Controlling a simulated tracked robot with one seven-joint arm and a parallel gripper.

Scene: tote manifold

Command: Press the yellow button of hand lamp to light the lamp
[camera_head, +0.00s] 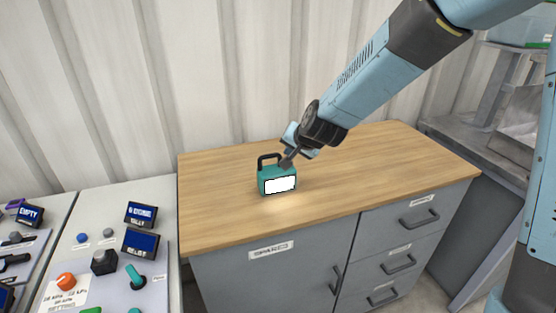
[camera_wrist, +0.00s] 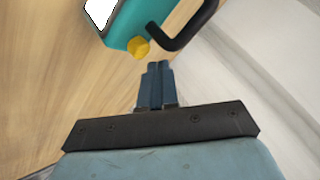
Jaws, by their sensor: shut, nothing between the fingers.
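The hand lamp (camera_head: 265,178) is a teal box with a black handle, upright on the wooden worktop. Its white front panel (camera_head: 280,185) glows bright, and light falls on the wood before it. The lamp also shows at the top of the wrist view (camera_wrist: 125,22). Its yellow button (camera_wrist: 139,47) sticks out beside the black handle there; in the head view my gripper hides it. My gripper (camera_head: 286,162) is shut and empty, at the lamp's top right. In the wrist view its fingertips (camera_wrist: 158,66) point toward the button, with a small gap apparent between them.
The wooden worktop (camera_head: 220,215) is otherwise clear, on a grey cabinet (camera_head: 310,275) with drawers. A control panel with knobs and small displays (camera_head: 141,243) stands at the left. A corrugated wall (camera_head: 220,80) rises behind. Grey shelving (camera_head: 490,130) stands at the right.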

